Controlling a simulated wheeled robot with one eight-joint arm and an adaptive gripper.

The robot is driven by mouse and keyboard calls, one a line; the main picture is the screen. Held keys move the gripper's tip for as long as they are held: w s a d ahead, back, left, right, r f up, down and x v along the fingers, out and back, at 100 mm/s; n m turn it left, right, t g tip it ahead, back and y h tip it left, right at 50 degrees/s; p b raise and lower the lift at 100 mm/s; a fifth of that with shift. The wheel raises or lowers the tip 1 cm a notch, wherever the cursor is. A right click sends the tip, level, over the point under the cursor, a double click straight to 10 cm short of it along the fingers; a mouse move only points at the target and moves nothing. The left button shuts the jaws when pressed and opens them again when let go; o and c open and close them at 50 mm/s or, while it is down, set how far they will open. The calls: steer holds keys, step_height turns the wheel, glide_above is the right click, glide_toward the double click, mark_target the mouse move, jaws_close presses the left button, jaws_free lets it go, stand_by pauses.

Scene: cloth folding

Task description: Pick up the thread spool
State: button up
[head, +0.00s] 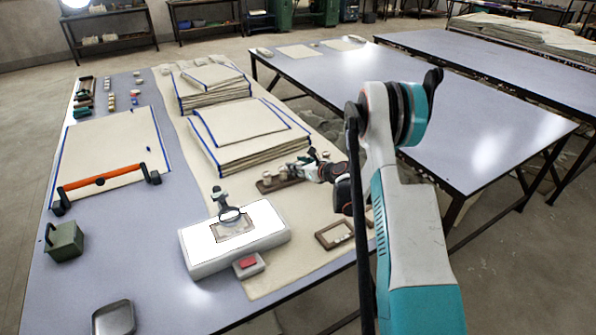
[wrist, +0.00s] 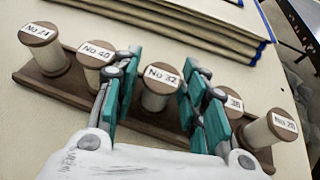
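In the wrist view the spool labelled No 32 (wrist: 158,98) stands between the two teal fingers of my gripper (wrist: 160,105), which are apart. Whether the fingers touch it cannot be told. The No 40 spool (wrist: 95,58) and the No 21 spool (wrist: 45,55) are to the left. The No 36 spool is partly hidden behind the right finger, and another labelled spool (wrist: 268,130) is at the far right. In the head view my gripper (head: 300,166) is over the rack (head: 266,186).
Stacks of blue-edged cloth (head: 245,150) lie just behind the rack. A white padded block (head: 200,259) with a magnifier and a wooden frame (head: 335,234) are in front. An orange-handled tool (head: 100,181) and a green box (head: 64,240) are at left.

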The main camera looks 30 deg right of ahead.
steer(key=c, duration=0.7)
